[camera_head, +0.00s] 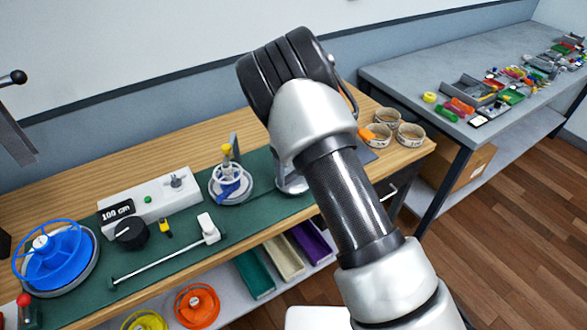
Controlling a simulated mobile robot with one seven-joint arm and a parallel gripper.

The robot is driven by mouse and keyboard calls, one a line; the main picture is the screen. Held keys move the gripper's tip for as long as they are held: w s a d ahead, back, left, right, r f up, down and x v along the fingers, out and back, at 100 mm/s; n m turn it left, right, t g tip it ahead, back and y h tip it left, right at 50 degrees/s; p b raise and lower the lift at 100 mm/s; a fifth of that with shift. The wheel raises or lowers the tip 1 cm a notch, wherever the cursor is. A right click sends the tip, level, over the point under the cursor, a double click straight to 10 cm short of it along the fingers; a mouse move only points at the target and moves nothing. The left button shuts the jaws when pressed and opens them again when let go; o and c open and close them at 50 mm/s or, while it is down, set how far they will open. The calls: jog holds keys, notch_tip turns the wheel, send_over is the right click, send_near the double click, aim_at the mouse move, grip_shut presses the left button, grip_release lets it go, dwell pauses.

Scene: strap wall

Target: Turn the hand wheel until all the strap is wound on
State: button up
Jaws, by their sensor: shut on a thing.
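A small white spoked wheel (228,178) with a yellow knob on top and a blue part at its front stands on a round grey base on the green mat. I cannot tell for sure that it is the hand wheel. A larger blue spoked reel (53,255) lies on a round grey plate at the left end of the bench. I cannot make out any strap. My arm rises from the lower right and bends at the top centre, over the bench. My gripper does not show, and the arm hides the bench behind it.
A white box (150,204) with a "100 cm" display and black knob (131,233) stands between reel and wheel. A thin rod with a white block (208,228) lies in front. Small round bowls (386,118) stand right. Orange (197,305) and yellow reels sit below. A grey table (420,75) is behind.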

jog(key=o, duration=1.1)
jog(key=shift+c, duration=0.2)
notch_tip(320, 180, up, 18)
jog(key=shift+f, duration=0.25)
